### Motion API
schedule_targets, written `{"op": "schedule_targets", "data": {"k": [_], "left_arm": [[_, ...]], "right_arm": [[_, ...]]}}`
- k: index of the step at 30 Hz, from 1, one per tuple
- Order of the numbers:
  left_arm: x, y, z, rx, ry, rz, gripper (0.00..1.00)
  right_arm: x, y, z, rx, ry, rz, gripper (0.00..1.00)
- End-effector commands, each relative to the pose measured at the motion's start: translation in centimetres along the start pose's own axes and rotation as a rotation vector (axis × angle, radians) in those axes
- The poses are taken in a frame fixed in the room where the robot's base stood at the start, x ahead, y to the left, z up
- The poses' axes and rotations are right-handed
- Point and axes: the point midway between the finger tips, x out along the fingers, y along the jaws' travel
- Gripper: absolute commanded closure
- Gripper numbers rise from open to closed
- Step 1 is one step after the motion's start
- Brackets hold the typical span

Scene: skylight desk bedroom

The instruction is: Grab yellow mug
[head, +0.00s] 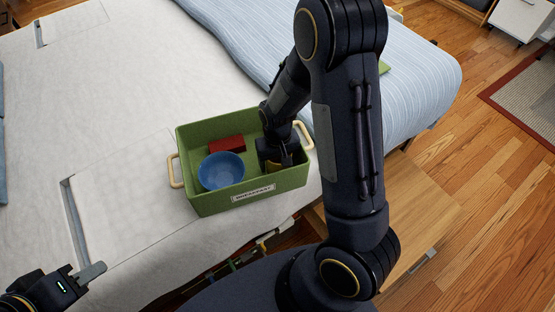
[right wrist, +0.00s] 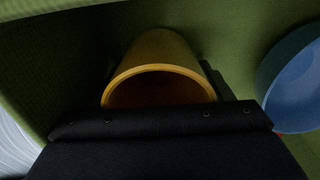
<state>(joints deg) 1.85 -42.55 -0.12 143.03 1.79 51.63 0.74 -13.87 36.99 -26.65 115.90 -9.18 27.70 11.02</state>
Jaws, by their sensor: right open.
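The yellow mug (right wrist: 160,62) shows in the right wrist view inside the green bin, with its open mouth toward the camera. My right gripper (head: 275,158) reaches down into the right end of the bin (head: 215,207) and is open. Its dark body covers the lower part of the wrist view, below the mug's rim, and I cannot tell whether they touch. My left gripper (head: 88,273) is at the lower left, away from the bin; its jaw opening is unclear.
A blue bowl (head: 221,172) and a red block (head: 227,144) are in the bin left of my right gripper. The bin has light handles (head: 174,171) at both ends and stands on the white bed (head: 110,100) near its edge. The bed left of it is clear.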

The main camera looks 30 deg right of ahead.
Motion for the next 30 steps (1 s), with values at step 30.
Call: {"op": "schedule_targets", "data": {"k": [30], "left_arm": [[-0.4, 0.2, -0.2, 0.0, 0.0, 0.0, 0.66]], "right_arm": [[-3.7, -0.1, -0.1, -0.001, 0.007, -0.003, 0.64]]}}
